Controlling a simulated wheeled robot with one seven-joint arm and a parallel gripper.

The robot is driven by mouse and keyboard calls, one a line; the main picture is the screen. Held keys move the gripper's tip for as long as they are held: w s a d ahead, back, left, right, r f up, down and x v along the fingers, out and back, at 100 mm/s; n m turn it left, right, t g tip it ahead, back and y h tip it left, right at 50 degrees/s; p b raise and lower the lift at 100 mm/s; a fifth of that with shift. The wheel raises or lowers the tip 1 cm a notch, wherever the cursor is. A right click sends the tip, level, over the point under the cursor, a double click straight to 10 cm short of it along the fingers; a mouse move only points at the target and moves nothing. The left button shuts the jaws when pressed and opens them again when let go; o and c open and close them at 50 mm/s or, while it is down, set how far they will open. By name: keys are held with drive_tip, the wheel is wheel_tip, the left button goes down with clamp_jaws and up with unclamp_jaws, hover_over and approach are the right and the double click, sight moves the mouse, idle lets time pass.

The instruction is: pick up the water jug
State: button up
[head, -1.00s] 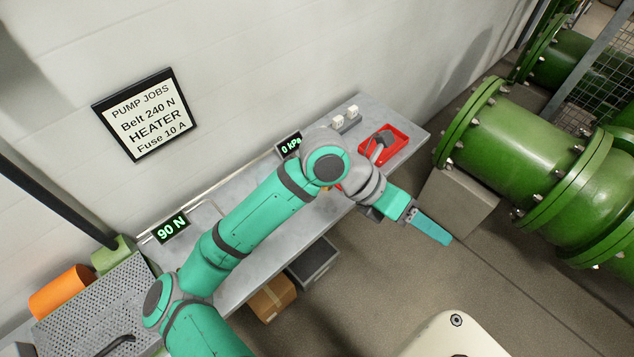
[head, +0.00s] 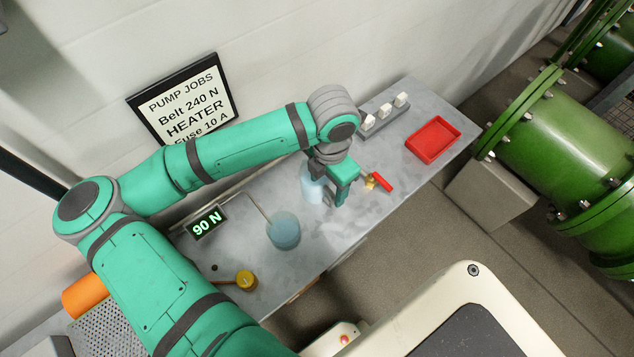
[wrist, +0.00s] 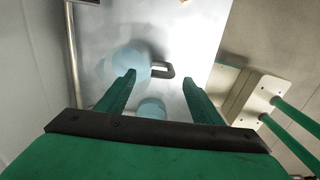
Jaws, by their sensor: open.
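The water jug (head: 311,186) is a pale blue, see-through vessel on the grey workbench, partly hidden behind my gripper in the head view. In the wrist view the jug (wrist: 116,64) appears as a rounded blue body with a dark loop handle (wrist: 167,70) on its right side. My gripper (head: 334,200) is open and points down at the jug. In the wrist view my gripper (wrist: 160,76) has the left fingertip over the jug's body and the handle between the fingertips. I cannot tell the height gap; no grip shows.
A brass fitting with a red handle (head: 380,182) lies close on the right. A red tray (head: 433,139), white-topped block (head: 384,118) and yellow piece (head: 246,280) are also on the bench.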

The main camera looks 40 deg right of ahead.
sight(328, 192)
drive_tip(key=shift+s+f, duration=0.15)
drive_tip(key=shift+f, duration=1.35)
drive_tip(key=f, duration=0.4)
drive_tip(key=shift+d+f, duration=0.3)
drive_tip(key=shift+f, duration=0.1)
drive_tip(key=shift+c, duration=0.3)
clamp_jaws()
